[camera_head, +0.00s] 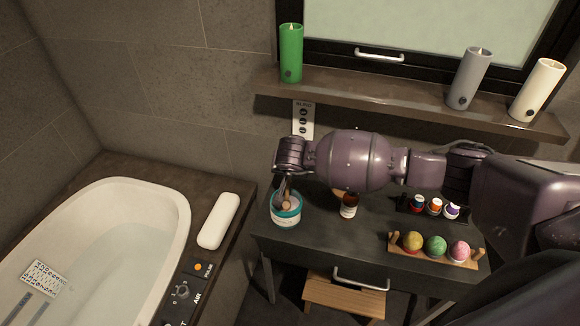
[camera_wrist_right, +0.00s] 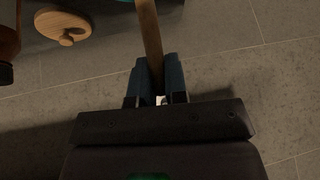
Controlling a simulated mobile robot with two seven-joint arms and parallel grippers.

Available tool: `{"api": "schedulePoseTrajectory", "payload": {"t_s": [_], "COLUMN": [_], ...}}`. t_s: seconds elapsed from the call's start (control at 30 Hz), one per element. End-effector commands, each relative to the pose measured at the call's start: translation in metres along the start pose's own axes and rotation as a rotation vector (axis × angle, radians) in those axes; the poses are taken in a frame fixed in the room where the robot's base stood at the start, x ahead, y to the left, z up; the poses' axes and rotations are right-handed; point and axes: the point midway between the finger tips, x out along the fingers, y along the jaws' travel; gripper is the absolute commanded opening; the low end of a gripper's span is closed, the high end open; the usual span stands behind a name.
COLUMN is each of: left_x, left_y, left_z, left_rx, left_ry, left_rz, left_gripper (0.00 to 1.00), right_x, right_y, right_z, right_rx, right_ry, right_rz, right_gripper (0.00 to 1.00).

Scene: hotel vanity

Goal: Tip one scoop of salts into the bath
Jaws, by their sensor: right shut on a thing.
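A teal jar (camera_head: 286,219) with a pale label stands at the left end of the dark vanity table. My right gripper (camera_head: 286,185) is above the jar, pointing down. In the right wrist view, the gripper (camera_wrist_right: 158,75) is shut on the wooden handle of a scoop (camera_wrist_right: 150,32). The scoop's lower end (camera_head: 287,206) shows at the jar's mouth; what it holds is too small to tell. The white bath (camera_head: 178,200) with water in it is at the left. My left gripper is not in view.
A brown bottle (camera_head: 348,207) stands right of the jar, with a wooden lid (camera_wrist_right: 62,27) near it. Small bottles (camera_head: 435,207) and a wooden tray (camera_head: 437,263) of coloured balls are further right. A white cushion (camera_head: 218,221) lies on the bath's edge. Candles stand on the shelf (camera_head: 390,97) above.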

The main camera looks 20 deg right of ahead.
Motion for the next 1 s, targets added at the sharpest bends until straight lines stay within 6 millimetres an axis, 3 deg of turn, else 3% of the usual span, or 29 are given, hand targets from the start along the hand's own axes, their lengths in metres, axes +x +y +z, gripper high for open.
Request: {"api": "schedulePoseTrajectory", "payload": {"t_s": [0.47,0.83,1.0], "left_x": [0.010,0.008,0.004], "left_y": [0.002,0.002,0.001], "left_z": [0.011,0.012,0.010], "left_rx": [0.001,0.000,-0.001], "left_ry": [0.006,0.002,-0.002], "left_rz": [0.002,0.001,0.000], "left_gripper": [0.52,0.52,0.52], "right_x": [0.025,0.029,0.020], "right_y": [0.003,0.006,0.004], "right_z": [0.016,-0.007,-0.015], "right_rx": [0.000,0.045,0.043], "right_ry": [-0.002,-0.226,-0.241], "right_rz": [0.000,-0.019,-0.021], "right_gripper": [0.00,0.00,0.00]}}
